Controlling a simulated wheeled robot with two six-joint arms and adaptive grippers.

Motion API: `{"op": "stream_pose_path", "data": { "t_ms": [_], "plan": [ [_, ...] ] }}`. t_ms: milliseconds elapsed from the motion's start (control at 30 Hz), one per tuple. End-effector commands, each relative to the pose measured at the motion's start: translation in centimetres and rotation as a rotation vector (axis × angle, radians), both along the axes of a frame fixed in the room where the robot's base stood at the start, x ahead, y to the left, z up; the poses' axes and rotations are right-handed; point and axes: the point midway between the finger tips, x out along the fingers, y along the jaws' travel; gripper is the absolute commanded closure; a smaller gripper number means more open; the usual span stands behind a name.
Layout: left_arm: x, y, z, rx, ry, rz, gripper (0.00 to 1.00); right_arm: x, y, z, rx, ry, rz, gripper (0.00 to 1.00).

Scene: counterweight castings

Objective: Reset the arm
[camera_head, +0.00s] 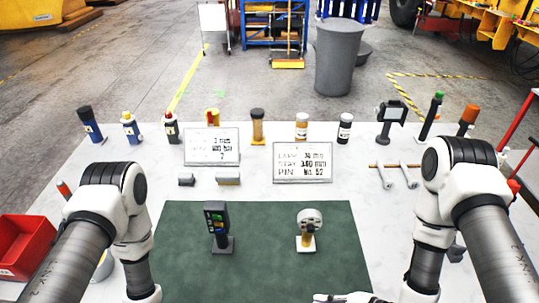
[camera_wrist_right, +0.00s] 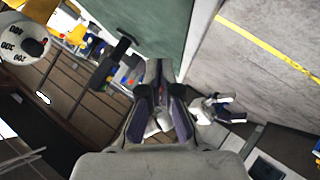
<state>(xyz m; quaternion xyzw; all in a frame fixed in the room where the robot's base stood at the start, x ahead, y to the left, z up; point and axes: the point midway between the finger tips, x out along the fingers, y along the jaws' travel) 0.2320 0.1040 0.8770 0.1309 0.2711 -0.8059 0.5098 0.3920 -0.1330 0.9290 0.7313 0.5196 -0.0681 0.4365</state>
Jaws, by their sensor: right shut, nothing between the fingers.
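My right gripper (camera_wrist_right: 160,88) shows in the right wrist view with its dark fingers together and nothing between them. Part of what looks like it (camera_head: 345,298) shows at the bottom edge of the head view, near the front of the green mat (camera_head: 270,268). My right arm (camera_head: 445,195) stands bent over the right side of the table. My left arm (camera_head: 110,210) is bent over the left side, and its gripper is cut off below the frame. On the mat stand a dark handheld meter (camera_head: 217,225) and a round dial gauge (camera_head: 308,230) on a white base.
Several bottles and markers line the table's back edge. Two lettered signs (camera_head: 211,147) (camera_head: 303,163) stand in front of them, with metal blocks (camera_head: 228,179) below. Metal rods (camera_head: 398,173) lie at the right. A red bin (camera_head: 24,245) is at the left. The mat's middle is clear.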

Motion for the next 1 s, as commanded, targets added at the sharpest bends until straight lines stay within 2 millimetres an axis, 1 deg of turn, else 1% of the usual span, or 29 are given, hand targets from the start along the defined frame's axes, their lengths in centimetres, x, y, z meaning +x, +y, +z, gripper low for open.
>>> {"op": "stream_pose_path", "data": {
  "t_ms": [33,67,100,133,200,267,300,333,400,467,500,567,600,633,700,800,900,1000],
  "plan": [
    [-2.7,2.3,-0.1,0.068,-0.009,-0.162,0.37,-0.6,-0.9,-1.3,-0.022,0.137,-0.099,1.0],
    [-4.3,4.1,-0.2,0.115,-0.027,-0.273,0.37,-1.0,-1.6,-2.1,-0.034,0.232,-0.18,1.0],
    [-5.7,6.7,-0.5,0.173,-0.067,-0.42,0.37,-1.8,-2.7,-3.1,-0.052,0.355,-0.295,1.0],
    [-6.3,8.5,-0.7,0.212,-0.105,-0.52,0.37,-2.4,-3.5,-3.8,-0.063,0.439,-0.382,1.0],
    [-6.6,12.1,-1.1,0.283,-0.216,-0.719,0.37,-3.8,-5.2,-5.0,-0.083,0.607,-0.58,1.0],
    [-5.8,14.3,-1.5,0.329,-0.328,-0.858,0.37,-5.1,-6.6,-5.7,-0.096,0.727,-0.746,1.0],
    [-5.0,15.4,-1.7,0.353,-0.409,-0.936,0.37,-6.0,-7.4,-6.0,-0.104,0.798,-0.856,1.0],
    [-4.2,15.9,-1.8,0.366,-0.473,-0.988,0.37,-6.7,-8.0,-6.2,-0.108,0.846,-0.938,1.0],
    [-2.2,16.6,-2.0,0.39,-0.625,-1.084,0.37,-8.2,-9.3,-6.5,-0.115,0.942,-1.122,1.0],
    [-0.5,16.5,-1.9,0.398,-0.758,-1.144,0.37,-9.5,-10.3,-6.6,-0.119,1.009,-1.276,1.0],
    [0.7,16.2,-1.7,0.403,-0.847,-1.172,0.37,-10.4,-10.9,-6.5,-0.12,1.047,-1.375,1.0],
    [2.5,15.4,-1.3,0.401,-0.981,-1.2,0.37,-11.7,-11.7,-6.4,-0.119,1.095,-1.523,1.0],
    [3.6,14.7,-0.8,0.396,-1.072,-1.211,0.37,-12.5,-12.2,-6.3,-0.116,1.121,-1.623,1.0],
    [3.7,14.6,-2.9,0.395,-1.082,-1.211,0.37,-12.6,-12.2,-8.3,-0.114,1.125,-1.637,1.0],
    [3.6,14.7,-5.6,0.397,-1.074,-1.21,0.37,-12.5,-12.2,-11.0,-0.113,1.122,-1.628,1.0],
    [3.6,14.7,-8.2,0.397,-1.073,-1.21,0.37,-12.5,-12.2,-13.6,-0.111,1.121,-1.625,1.0],
    [3.6,14.7,-10.2,0.397,-1.073,-1.21,0.37,-12.4,-12.2,-15.5,-0.111,1.12,-1.624,1.0],
    [3.6,14.7,-10.8,0.397,-1.071,-1.21,0.37,-12.4,-12.2,-16.2,-0.111,1.119,-1.622,1.0]
  ]
}}
